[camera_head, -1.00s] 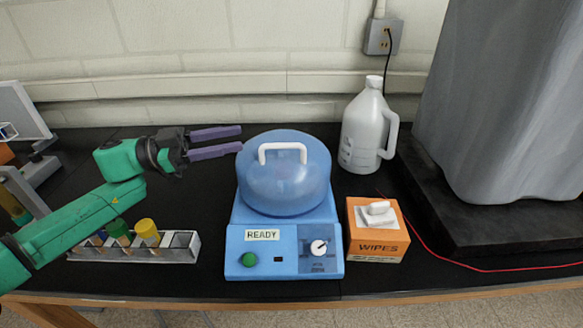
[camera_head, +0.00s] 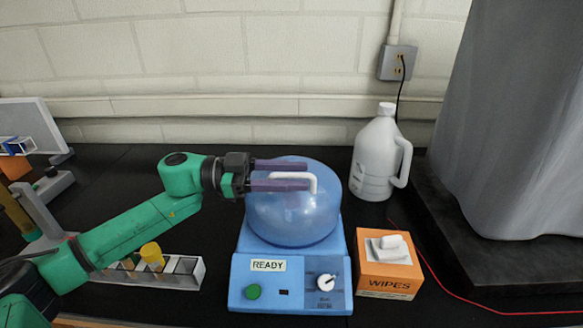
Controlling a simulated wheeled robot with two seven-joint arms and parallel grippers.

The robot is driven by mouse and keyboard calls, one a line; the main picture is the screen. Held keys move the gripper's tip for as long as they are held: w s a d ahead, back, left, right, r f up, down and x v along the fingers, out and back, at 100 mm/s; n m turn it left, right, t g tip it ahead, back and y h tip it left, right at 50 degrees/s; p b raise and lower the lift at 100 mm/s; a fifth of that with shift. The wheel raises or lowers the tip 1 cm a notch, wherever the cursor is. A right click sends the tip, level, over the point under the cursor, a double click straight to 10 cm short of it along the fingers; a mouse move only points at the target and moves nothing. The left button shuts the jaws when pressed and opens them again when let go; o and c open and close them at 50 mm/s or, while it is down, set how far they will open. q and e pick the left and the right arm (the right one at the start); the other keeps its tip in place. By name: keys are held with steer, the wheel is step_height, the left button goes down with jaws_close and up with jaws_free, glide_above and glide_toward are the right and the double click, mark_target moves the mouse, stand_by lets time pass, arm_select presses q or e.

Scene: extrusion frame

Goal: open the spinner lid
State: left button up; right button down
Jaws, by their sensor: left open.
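The blue spinner (camera_head: 291,270) stands on the black bench with a READY label, a green button and a white dial on its front. Its translucent blue domed lid (camera_head: 293,218) is down on the base. A white handle (camera_head: 313,182) arches on top of the lid. My left gripper (camera_head: 308,174) is open over the lid, with its purple fingers pointing right at the handle. The fingers cover part of the handle; I cannot tell whether they touch it. My right gripper is not in view.
A tube rack (camera_head: 185,272) with a yellow-capped tube (camera_head: 152,256) stands at the left, beside my left arm. An orange wipes box (camera_head: 388,268) is close to the spinner's right. A white jug (camera_head: 376,158) stands behind, and a large grey covered shape (camera_head: 510,120) fills the right.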

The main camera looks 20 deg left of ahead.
arm_select(q)
jaws_close()
stand_by(1.4)
